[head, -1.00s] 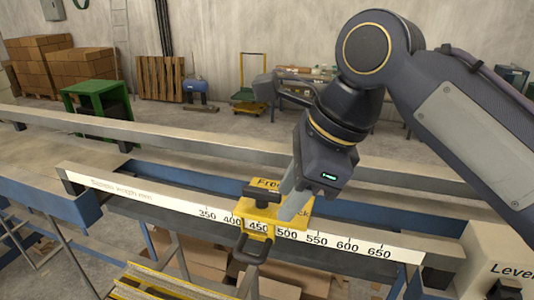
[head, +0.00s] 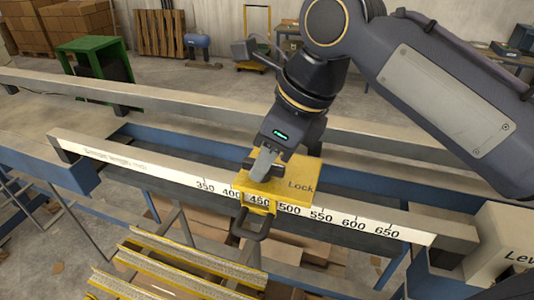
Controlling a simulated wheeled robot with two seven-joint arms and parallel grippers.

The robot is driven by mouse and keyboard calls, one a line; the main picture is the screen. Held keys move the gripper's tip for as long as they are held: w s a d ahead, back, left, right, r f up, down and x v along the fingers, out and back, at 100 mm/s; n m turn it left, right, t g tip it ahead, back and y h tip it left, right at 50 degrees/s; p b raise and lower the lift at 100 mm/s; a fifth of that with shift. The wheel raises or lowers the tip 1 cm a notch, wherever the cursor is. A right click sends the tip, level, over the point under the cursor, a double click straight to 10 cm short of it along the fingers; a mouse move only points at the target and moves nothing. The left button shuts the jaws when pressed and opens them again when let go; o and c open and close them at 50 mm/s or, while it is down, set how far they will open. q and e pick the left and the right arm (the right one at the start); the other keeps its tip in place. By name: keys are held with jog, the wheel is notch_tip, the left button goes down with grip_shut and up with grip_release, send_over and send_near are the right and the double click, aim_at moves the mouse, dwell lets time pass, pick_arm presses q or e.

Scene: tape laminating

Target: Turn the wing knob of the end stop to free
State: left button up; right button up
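The end stop is a yellow block (head: 290,183) on the white length scale (head: 340,222), near the 450 and 500 marks. Its top reads "Lock" at the right; the "Free" side is hidden behind my gripper. The dark wing knob (head: 249,163) sits on the block's top, with its ends showing on both sides of my fingers. A dark handle loop (head: 250,228) hangs at the block's front. My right gripper (head: 263,166) points down at the knob, its grey finger in front of the knob's middle. Whether it grips the knob is unclear. My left gripper is not in view.
A long rail (head: 200,121) runs behind the scale. Yellow-edged metal strips (head: 180,262) lie in front at the lower left. A pale box lettered "Leve" (head: 503,245) stands at the right. A green stand (head: 92,62) and cartons (head: 75,20) are farther back.

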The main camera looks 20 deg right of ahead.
jog(key=shift+c, duration=0.3)
grip_shut()
